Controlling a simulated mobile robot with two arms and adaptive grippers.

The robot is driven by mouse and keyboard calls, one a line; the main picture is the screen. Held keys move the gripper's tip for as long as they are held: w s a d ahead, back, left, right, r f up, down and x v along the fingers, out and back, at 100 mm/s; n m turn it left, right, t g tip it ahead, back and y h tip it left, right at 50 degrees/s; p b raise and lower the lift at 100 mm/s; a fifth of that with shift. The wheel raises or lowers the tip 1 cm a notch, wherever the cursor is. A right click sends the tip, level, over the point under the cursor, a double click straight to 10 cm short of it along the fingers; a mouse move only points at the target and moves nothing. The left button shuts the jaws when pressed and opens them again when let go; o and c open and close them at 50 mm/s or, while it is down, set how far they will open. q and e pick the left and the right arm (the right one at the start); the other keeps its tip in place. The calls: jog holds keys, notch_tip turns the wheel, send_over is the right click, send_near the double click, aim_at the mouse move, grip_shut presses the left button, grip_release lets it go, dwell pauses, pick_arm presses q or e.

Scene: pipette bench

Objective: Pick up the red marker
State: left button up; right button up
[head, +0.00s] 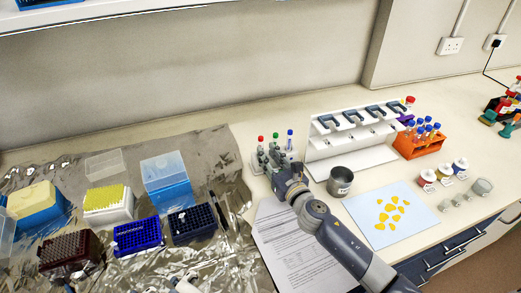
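The red marker (261,140) stands upright at the left of a short row in a small white holder (257,163), with its red cap up. A green-capped marker (276,137) and a blue-capped marker (290,139) stand to its right. My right gripper (269,155) reaches in from the lower right, with its fingertips low in front of the red and green markers. It hides their lower parts and part of the holder. The fingers are small and dark here, so their opening and any contact are unclear.
A white pipette rack (328,140) and a grey metal cup (340,181) stand right of the holder. An orange tube rack (418,148) is farther right. A printed sheet (290,245) lies in front. Tip boxes (192,224) stand on foil at left.

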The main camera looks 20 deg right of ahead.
jog(key=w, duration=0.2)
jog(key=w+a, duration=0.1)
jog(key=w, duration=0.1)
jog(key=shift+r+p, duration=0.2)
jog(key=shift+p, duration=0.15)
jog(key=shift+w+f, duration=0.1)
jog(key=shift+w, duration=0.35)
grip_shut()
